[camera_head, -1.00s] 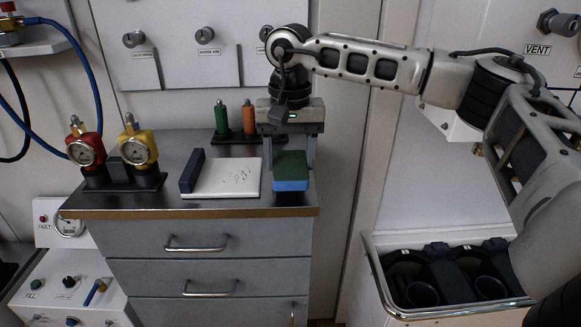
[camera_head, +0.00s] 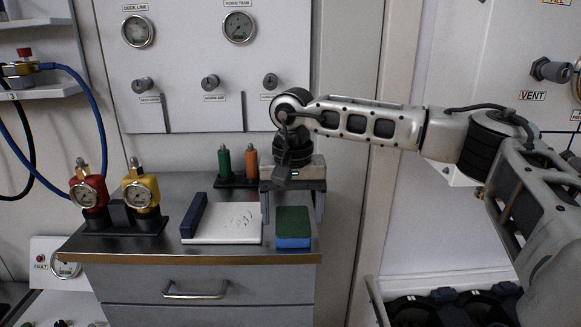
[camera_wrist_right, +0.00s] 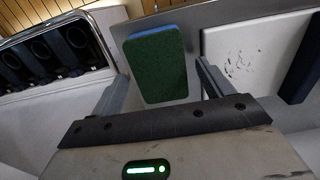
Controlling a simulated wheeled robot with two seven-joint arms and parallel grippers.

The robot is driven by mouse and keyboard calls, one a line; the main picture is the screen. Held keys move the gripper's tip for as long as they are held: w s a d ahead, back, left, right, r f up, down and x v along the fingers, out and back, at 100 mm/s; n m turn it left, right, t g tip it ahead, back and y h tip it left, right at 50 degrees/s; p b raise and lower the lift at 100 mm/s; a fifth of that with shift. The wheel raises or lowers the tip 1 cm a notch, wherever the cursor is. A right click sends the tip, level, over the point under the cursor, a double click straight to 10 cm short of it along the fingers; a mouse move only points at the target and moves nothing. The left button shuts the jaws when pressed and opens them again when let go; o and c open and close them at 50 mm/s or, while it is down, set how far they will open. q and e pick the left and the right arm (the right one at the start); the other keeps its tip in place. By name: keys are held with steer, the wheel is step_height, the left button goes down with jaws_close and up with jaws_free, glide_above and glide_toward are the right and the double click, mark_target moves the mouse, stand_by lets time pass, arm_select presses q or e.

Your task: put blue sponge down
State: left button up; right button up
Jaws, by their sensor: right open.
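The blue sponge (camera_head: 293,242) lies flat on the counter near its front right corner, with its green face up and blue below. It also shows in the wrist view (camera_wrist_right: 157,65), beyond and between the finger lines. My right gripper (camera_head: 292,212) is open just behind and above the sponge, with its fingers apart. The wrist view shows the same open fingers (camera_wrist_right: 160,85) with nothing held between them. Whether a finger touches the sponge cannot be told. My left gripper is not in view.
A whiteboard (camera_head: 225,224) with a dark eraser-like bar (camera_head: 194,215) lies left of the sponge. Green (camera_head: 224,162) and orange (camera_head: 251,163) bottles stand behind. Red (camera_head: 88,192) and yellow (camera_head: 141,192) gauges stand left. An open bin (camera_head: 378,300) is lower right.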

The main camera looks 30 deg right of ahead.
mark_target(289, 221)
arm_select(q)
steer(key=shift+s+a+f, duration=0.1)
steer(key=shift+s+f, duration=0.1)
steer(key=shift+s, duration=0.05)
arm_select(e)
step_height(289, 221, up, 15)
steer(key=shift+a+f, duration=0.15)
steer(key=shift+a, duration=0.2)
